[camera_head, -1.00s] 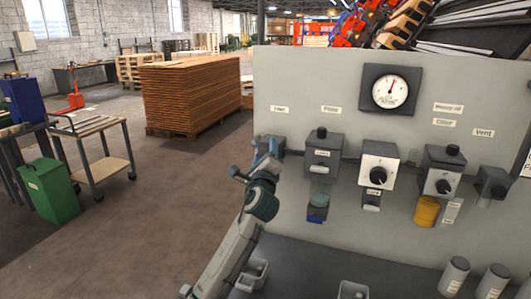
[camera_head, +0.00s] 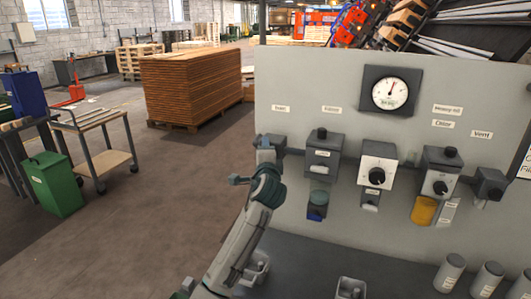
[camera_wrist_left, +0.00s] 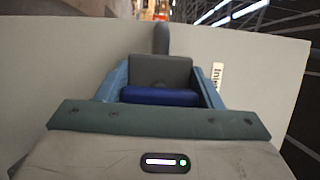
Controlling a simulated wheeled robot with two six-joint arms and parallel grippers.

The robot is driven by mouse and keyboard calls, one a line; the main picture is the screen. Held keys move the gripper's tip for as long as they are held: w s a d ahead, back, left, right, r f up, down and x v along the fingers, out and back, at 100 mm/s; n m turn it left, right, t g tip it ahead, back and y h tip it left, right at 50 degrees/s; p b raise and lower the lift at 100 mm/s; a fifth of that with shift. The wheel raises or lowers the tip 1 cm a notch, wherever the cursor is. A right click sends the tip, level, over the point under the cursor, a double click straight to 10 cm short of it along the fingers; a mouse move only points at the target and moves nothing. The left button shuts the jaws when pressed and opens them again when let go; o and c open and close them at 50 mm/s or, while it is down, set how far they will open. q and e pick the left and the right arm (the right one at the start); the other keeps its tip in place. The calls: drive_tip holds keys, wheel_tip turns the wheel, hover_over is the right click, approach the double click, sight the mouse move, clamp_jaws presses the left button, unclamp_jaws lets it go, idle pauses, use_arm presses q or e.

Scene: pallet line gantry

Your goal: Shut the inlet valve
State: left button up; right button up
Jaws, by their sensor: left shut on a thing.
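The inlet valve (camera_head: 277,142) is a grey block at the left end of the panel, below a small white label (camera_head: 281,109). My left gripper (camera_head: 265,148) is at this valve and mostly covers it. In the left wrist view, my gripper's two blue-grey fingers (camera_wrist_left: 160,85) stand on either side of a blue handle (camera_wrist_left: 160,96), shut on it. The grey valve body (camera_wrist_left: 160,70) is behind the handle, and the "Inlet" label (camera_wrist_left: 217,75) is to its right. The handle's exact angle is hard to tell. My right gripper is not in view.
The panel (camera_head: 330,230) also carries a round gauge (camera_head: 390,91), a boxed unit (camera_head: 323,153), two knob units (camera_head: 377,176) (camera_head: 440,186) and a vent valve (camera_head: 489,184). Cups stand on the grey shelf (camera_head: 380,270).

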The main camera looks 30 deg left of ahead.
use_arm(q)
drive_tip(key=shift+f, duration=0.1)
idle(0.4)
drive_tip(key=o, duration=1)
drive_tip(key=b+v, duration=0.3)
drive_tip(key=v, duration=0.7)
drive_tip(key=shift+s+d, duration=0.2)
drive_tip(key=shift+s, duration=0.15)
